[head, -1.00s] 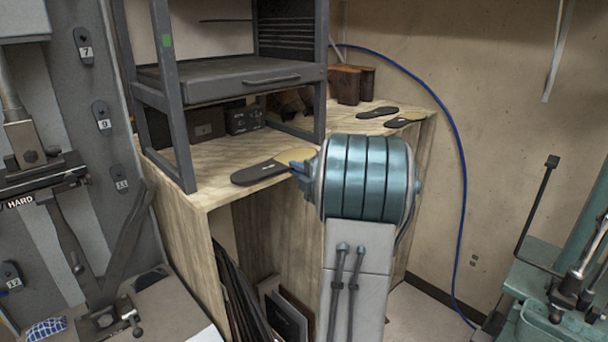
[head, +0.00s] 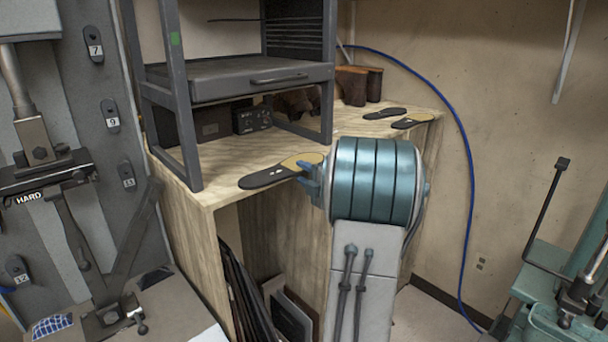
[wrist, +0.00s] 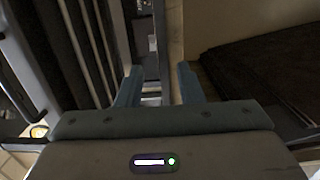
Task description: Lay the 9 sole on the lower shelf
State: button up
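A dark sole (head: 265,178) with a tan end and a small white mark lies on the wooden bench top (head: 225,192), near its front edge. Its number is too small to read. My gripper (head: 306,172) is at the sole's right end in the head view, overlapping it; I cannot tell whether they touch. In the wrist view my gripper (wrist: 158,80) has its blue fingers apart, with no sole visible between them. Two more dark soles, one behind (head: 385,113) and one in front (head: 412,121), lie at the bench's back right. No shelf is labelled as lower.
A grey metal rack (head: 240,78) stands on the bench, with a black box (head: 251,119) beneath its drawer. Brown boots (head: 358,84) stand behind. Dark boards (head: 290,318) lean under the bench. Grey machinery (head: 75,185) is left, green machinery (head: 545,290) right.

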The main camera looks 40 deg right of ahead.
jog(key=s+b, duration=0.2)
jog(key=s, duration=1.1)
jog(key=shift+s, duration=0.3)
jog(key=a+f+n+g+y, duration=0.3)
jog(key=a+n+g+y, duration=0.15)
jog(key=a+n, duration=0.75)
jog(key=a+f+n+g+y, duration=0.25)
jog(key=a+n+g, duration=0.25)
jog(key=a+n, duration=0.75)
jog(key=s+a+f+n+g+h, duration=0.2)
jog(key=s+a+n, duration=0.3)
jog(key=n, duration=0.9)
jog(key=s+a+f+n+g+h, duration=0.3)
jog(key=s+a+n+h, duration=0.2)
jog(key=n, duration=1)
jog(key=s, duration=0.3)
jog(key=shift+s+f+g, duration=0.2)
jog(key=shift+s+g, duration=0.1)
jog(key=shift+g, duration=0.05)
